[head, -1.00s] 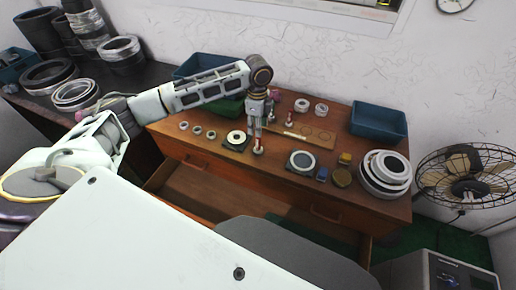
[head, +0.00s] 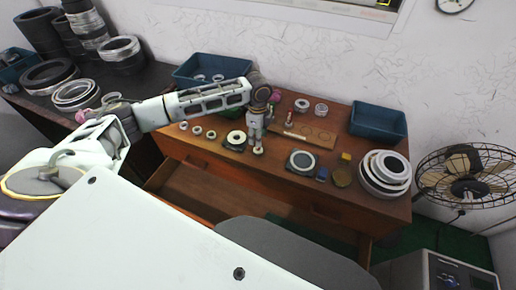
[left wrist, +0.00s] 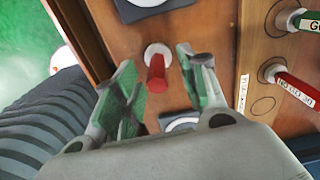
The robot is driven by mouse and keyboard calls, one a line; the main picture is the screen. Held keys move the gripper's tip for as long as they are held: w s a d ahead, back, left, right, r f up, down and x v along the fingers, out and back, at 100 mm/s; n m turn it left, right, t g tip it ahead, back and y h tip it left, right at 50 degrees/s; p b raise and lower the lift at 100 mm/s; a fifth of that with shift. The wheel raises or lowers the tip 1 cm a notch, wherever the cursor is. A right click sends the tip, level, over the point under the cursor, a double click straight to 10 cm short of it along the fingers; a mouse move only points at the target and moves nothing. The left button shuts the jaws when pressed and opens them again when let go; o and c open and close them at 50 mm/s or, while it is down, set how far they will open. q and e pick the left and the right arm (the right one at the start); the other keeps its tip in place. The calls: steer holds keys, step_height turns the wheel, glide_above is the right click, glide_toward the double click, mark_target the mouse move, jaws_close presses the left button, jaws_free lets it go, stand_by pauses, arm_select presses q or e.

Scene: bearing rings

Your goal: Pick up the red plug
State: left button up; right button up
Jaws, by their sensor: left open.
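A red plug (left wrist: 156,75) with a round white foot stands on the wooden bench top. In the left wrist view it lies between the fingertips of my open left gripper (left wrist: 160,68), with a gap on each side. In the head view my left gripper (head: 256,138) points down over it, and mainly the plug's white foot (head: 258,151) shows below the fingers. A second red-handled piece, labelled NO GO (left wrist: 296,86), stands on the board at right, beside a green-handled one (left wrist: 300,20). My right gripper is out of view.
A dark square plate with a white ring (head: 300,161) lies right of the plug, another (head: 236,138) left. Stacked rings (head: 386,172) stand at the bench's right end. Blue bins stand at the back left (head: 211,70) and right (head: 378,121). An open drawer (head: 215,185) is below.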

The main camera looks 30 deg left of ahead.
mark_target(258, 150)
arm_select(q)
steer(key=f, duration=0.3)
steer(key=shift+s+d, duration=0.15)
steer(key=shift+s, duration=0.05)
steer(key=shift+f, duration=0.45)
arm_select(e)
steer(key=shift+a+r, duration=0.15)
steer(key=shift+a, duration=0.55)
arm_select(q)
steer(key=shift+c, duration=0.3)
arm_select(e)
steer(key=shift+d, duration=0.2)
arm_select(q)
jaws_close()
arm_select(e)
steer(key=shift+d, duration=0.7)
